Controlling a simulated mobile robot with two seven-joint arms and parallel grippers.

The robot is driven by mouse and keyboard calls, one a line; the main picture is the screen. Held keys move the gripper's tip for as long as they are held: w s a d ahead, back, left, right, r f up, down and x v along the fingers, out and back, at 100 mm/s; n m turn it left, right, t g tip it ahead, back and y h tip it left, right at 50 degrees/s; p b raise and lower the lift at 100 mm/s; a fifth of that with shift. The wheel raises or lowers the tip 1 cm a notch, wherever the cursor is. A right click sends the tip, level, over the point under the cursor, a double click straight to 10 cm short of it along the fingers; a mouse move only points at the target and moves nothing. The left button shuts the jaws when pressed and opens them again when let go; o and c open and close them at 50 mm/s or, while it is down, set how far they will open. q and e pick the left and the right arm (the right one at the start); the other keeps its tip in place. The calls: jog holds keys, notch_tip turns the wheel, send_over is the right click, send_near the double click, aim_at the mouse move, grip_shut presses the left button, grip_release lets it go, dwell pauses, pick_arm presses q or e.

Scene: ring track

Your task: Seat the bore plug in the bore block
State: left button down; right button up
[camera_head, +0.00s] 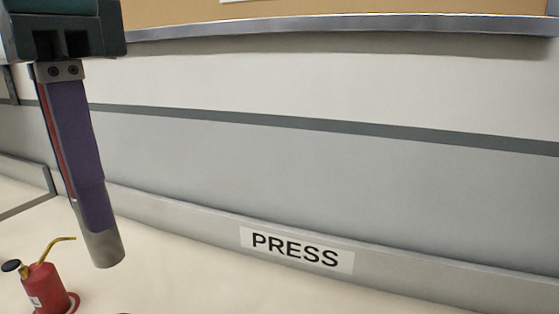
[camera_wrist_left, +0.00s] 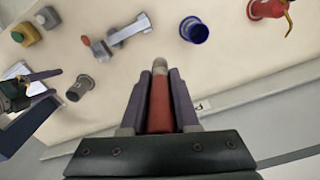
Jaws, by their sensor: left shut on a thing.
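The bore plug (camera_wrist_left: 159,102), with a red body and a grey metal end, is between the purple fingers of my left gripper (camera_wrist_left: 159,85). In the head view, my left gripper (camera_head: 85,205) hangs at the upper left, with the plug's grey end (camera_head: 103,249) pointing down and a red strip showing along the finger. The plug's end is clear of anything visible. I cannot pick out the bore block for certain in either view. What seems to be my right gripper (camera_wrist_left: 40,80) is at the left edge of the left wrist view; its jaws are unclear.
A red oil can (camera_head: 48,290) with a brass spout stands below left of the plug. The left wrist view shows a blue cup (camera_wrist_left: 194,31), a grey cylinder (camera_wrist_left: 84,83), a metal clamp-like fixture (camera_wrist_left: 128,33) and a button box (camera_wrist_left: 27,34). A ledge labelled PRESS (camera_head: 296,249) runs along the wall.

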pick_arm(q)
jog(key=s+a+r+n+p, duration=0.1)
jog(key=s+r+n+p, duration=0.1)
jog(key=r+p, duration=1.2)
jog(key=s+a+r+n+p, duration=0.1)
jog(key=s+r+n+p, duration=0.1)
jog(key=r+p, duration=1.2)
jog(key=s+a+r+n+p, duration=0.1)
jog(key=s+r+n+p, duration=0.2)
jog(key=r+p, duration=1.2)
jog(key=shift+r+n, duration=0.3)
jog(key=shift+r, duration=0.35)
pick_arm(e)
notch_tip(320, 180, up, 45)
pick_arm(q)
jog(key=shift+f, duration=0.15)
pick_arm(e)
jog(key=shift+f, duration=0.1)
